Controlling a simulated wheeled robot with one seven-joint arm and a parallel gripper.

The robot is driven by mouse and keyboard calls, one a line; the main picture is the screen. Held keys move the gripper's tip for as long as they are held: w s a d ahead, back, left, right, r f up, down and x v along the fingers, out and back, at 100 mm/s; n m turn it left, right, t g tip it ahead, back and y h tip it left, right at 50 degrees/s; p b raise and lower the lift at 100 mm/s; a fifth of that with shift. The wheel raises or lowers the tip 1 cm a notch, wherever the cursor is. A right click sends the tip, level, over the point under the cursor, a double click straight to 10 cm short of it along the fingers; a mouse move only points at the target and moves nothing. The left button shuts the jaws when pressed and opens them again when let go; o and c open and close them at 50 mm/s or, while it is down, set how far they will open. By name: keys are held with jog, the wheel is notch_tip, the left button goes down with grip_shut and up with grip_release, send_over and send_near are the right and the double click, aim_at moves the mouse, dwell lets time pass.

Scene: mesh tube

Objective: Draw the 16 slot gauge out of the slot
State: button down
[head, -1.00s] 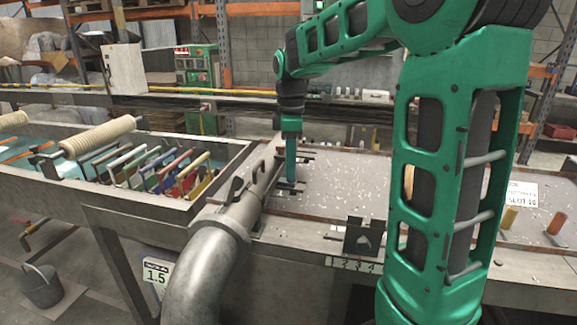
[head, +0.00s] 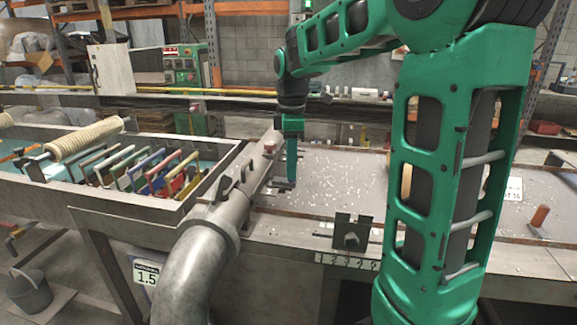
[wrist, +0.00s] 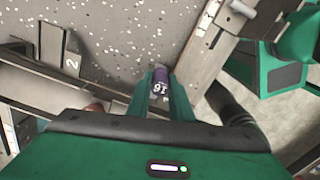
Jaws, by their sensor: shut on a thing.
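In the head view my gripper (head: 291,178) points down just right of the grey pipe, at the left part of the speckled table (head: 335,175). The gauge's lower part is hidden, and I cannot tell whether it is in or clear of the slot.
The large grey pipe (head: 215,235) runs close left of the gripper. A tank (head: 120,197) with several coloured plates stands further left. A dark bracket (head: 350,232) sits on the table's front edge. An orange-brown peg (head: 540,214) stands at right. The table's middle is mostly clear.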

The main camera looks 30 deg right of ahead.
jog(key=c, duration=1.5)
grip_release()
notch_tip(320, 180, up, 11)
jog(key=shift+f, duration=0.1)
